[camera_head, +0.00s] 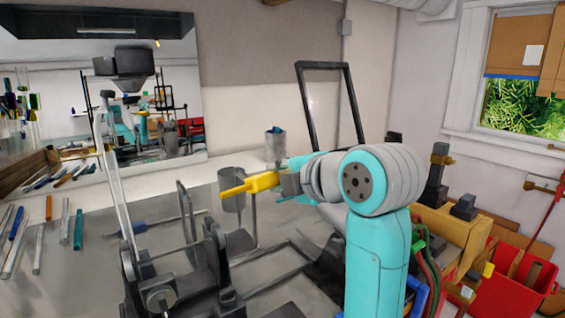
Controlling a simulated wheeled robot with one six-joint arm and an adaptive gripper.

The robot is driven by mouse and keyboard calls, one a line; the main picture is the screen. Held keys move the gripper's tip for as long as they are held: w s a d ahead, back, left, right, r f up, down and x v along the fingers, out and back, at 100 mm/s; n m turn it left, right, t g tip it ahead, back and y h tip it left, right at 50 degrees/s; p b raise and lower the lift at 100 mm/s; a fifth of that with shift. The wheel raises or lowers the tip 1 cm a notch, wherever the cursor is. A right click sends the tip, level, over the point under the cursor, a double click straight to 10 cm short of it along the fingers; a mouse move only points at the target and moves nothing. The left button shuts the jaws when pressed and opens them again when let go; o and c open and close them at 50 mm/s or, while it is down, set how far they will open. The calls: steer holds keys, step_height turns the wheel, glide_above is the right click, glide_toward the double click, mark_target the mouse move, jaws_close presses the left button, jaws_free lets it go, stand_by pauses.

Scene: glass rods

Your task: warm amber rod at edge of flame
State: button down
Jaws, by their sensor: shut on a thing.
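My gripper (286,184) is at the end of my teal arm, over the middle of the bench. It is shut on a yellow piece (250,184) that points left, wide near the jaws and narrow at its tip. I cannot tell whether this is the amber rod. The yellow piece is just above or in front of a grey metal cup (232,196). An amber-brown rod (48,207) lies on the bench at the far left among other coloured rods. I see no flame.
A dark metal fixture (185,262) with upright posts fills the front centre-left of the bench. A dark upright frame (331,103) and a grey container (275,145) stand at the back. A red bin (512,291) and clutter are at the right.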

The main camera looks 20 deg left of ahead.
steer(key=f, duration=0.4)
steer(key=shift+w+a, duration=0.1)
steer(key=shift+a, duration=0.2)
stand_by(2.7)
